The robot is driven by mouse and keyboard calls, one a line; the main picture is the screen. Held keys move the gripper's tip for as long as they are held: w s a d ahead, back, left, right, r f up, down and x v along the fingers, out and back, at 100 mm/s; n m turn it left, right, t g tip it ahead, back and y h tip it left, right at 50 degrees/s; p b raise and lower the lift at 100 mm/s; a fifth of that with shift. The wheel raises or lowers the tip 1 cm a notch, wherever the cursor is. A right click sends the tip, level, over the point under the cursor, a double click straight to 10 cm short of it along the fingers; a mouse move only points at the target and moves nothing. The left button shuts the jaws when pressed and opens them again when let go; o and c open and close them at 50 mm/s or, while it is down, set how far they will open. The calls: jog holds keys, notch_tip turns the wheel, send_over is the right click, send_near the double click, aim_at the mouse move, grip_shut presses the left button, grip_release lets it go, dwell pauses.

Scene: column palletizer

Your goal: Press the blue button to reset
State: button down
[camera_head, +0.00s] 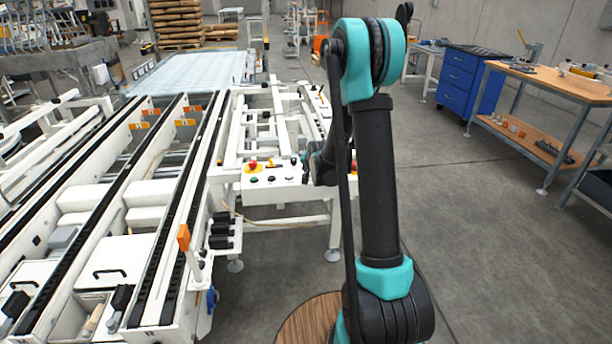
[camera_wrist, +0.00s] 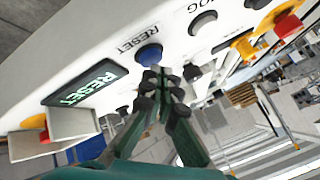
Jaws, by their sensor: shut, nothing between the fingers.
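The blue button (camera_wrist: 149,54) sits on the white control panel (camera_wrist: 107,42), beside a printed RESET label, in the wrist view. My gripper (camera_wrist: 163,76) is shut and empty. Its fingertips are at the button's lower edge in the picture and overlap it slightly; I cannot tell whether they touch it. A dark screen (camera_wrist: 86,84) with green RESET letters lies to the left of the button. In the head view the panel (camera_head: 287,187) is on the front of the white conveyor frame, and my arm hides part of its right end.
A grey button (camera_wrist: 203,22) is right of the blue one. A red-and-yellow knob (camera_wrist: 287,24) is farther right, and another red button (camera_wrist: 43,134) is at lower left.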

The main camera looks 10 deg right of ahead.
jog(key=shift+f, duration=0.45)
dwell(0.6)
jog(key=shift+r, duration=0.85)
jog(key=shift+r, duration=2.5)
jog(key=shift+s, duration=0.25)
jog(key=s+d+f+n+g, duration=0.1)
jog(key=s+n, duration=0.1)
jog(key=s, duration=1.1)
jog(key=s+d+f+n+g, duration=0.1)
jog(key=s+n+g, duration=0.1)
jog(key=s, duration=1.2)
jog(key=s+d+f+n+g+h, duration=0.1)
jog(key=s+d+n+g, duration=0.1)
jog(key=s, duration=1.1)
jog(key=shift+s+f+n, duration=0.15)
jog(key=shift+s+n, duration=0.05)
jog(key=shift+n, duration=0.7)
